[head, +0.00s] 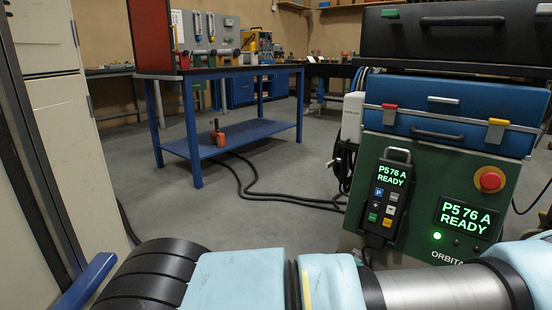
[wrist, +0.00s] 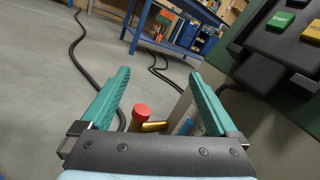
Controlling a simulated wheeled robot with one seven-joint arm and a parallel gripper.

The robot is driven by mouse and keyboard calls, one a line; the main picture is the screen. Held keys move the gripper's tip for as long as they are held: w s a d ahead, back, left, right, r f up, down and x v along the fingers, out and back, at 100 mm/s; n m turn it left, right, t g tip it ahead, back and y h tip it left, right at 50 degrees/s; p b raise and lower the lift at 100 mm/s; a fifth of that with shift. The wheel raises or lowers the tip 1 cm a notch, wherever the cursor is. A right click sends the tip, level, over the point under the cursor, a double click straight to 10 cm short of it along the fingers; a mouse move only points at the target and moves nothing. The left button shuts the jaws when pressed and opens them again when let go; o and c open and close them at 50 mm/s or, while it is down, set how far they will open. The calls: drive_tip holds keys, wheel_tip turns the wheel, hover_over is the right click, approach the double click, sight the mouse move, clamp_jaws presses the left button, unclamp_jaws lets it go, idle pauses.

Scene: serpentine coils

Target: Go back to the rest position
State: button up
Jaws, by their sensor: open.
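My gripper (wrist: 160,75) shows in the wrist view, with its two teal fingers spread apart. Nothing is clamped between the fingertips. The black pendant (wrist: 262,45) with a green START button (wrist: 281,20) is to the right of the fingers, apart from them. In the head view the pendant (head: 381,205) is on the front of the green machine (head: 410,165), its screen reading "P5 76 A READY". My gripper's fingers are not visible in the head view. A red-topped object (wrist: 141,111) with a brass part shows low between the fingers; I cannot tell what it is.
A blue-framed workbench (head: 240,135) stands at the back, with an orange tool (head: 217,136) on its lower shelf. Black cables (head: 275,199) lie on the grey floor (head: 300,170). A pale cabinet (head: 65,120) is at the left. A red stop button (head: 489,180) is on the machine.

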drive_tip(key=s+a+r+n+g+y, duration=0.1)
drive_tip(key=a+r+n+g, duration=0.3)
drive_tip(key=a+n+g, duration=0.4)
drive_tip(key=s+a+r+n+g+y, duration=0.1)
drive_tip(key=a+r+n+g, duration=0.2)
drive_tip(key=a+n+g, duration=0.45)
drive_tip(key=s+a+r+n+h, duration=0.2)
drive_tip(key=a+r+n+h, duration=0.85)
drive_tip(key=r, duration=0.35)
wheel_tip(320, 180, up, 30)
drive_tip(key=p, duration=3)
drive_tip(key=shift+w+d+p, duration=0.3)
drive_tip(key=shift+p, duration=0.05)
drive_tip(key=shift+y, duration=0.25)
